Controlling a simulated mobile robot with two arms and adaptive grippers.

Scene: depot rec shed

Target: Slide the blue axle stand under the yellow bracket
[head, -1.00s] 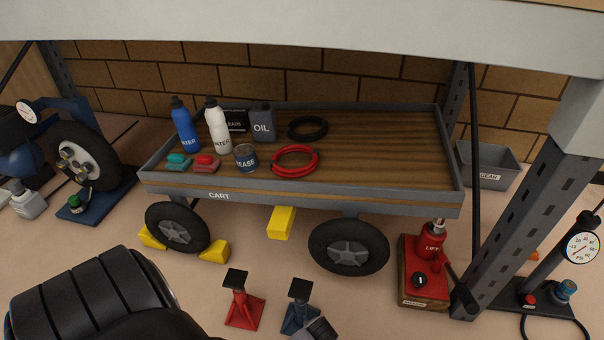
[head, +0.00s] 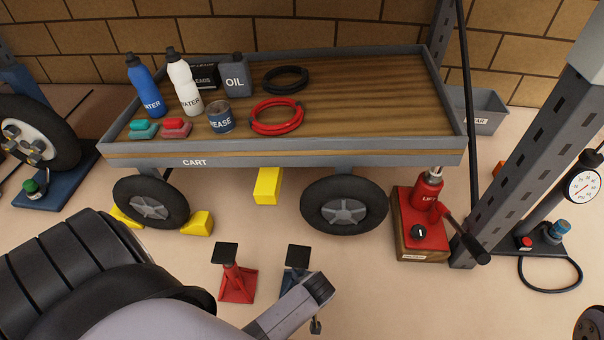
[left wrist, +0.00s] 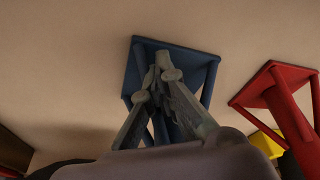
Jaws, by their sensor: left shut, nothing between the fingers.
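The blue axle stand (head: 292,282), with a dark top pad, is upright on the floor in front of the cart, partly hidden by my left arm. The yellow bracket (head: 267,187) hangs under the cart (head: 300,152) between its wheels, behind and left of the blue stand. My left gripper (head: 316,326) is low, on the near side of the blue stand. In the left wrist view its fingers (left wrist: 163,72) are shut and empty, overlapping the blue stand (left wrist: 190,55); contact cannot be told. My right gripper is not in view.
A red axle stand (head: 236,284) is left of the blue one. A red lift jack (head: 421,225) stands right of the cart's front wheel (head: 345,207). Yellow chocks (head: 197,223) flank the left wheel. The floor between stands and bracket looks clear.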

